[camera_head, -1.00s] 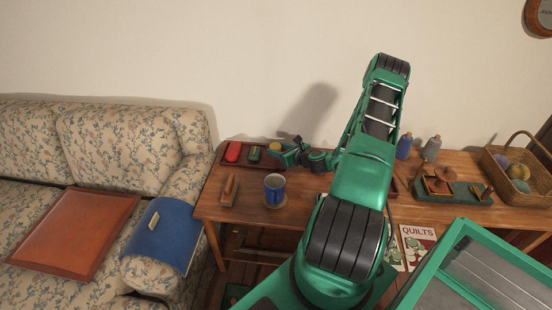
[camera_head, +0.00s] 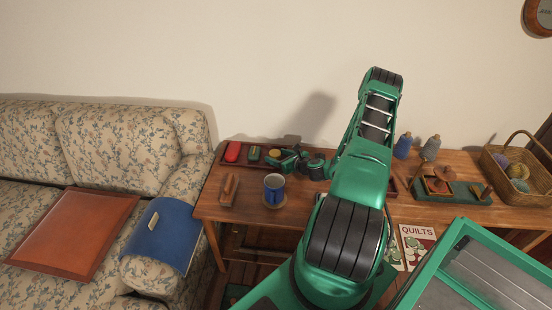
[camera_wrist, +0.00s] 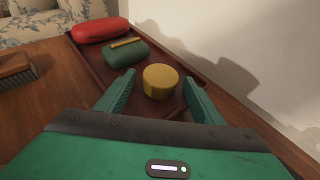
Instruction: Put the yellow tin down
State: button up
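The yellow tin (camera_wrist: 160,82) is round and upright, and it appears to rest on the floor of the dark wooden tray (camera_wrist: 92,62). It also shows in the head view (camera_head: 274,152), partly hidden by my gripper (camera_head: 279,159). In the wrist view, my gripper (camera_wrist: 160,78) is open, one finger on each side of the tin, with a visible gap on both sides. The tin's lower front is near a tray divider.
A green case (camera_wrist: 125,53) and a red case (camera_wrist: 101,30) lie left of the tin in the tray. The wall is close behind.

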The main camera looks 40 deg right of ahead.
jog(key=shift+r, duration=0.1)
jog(key=v, duration=1.2)
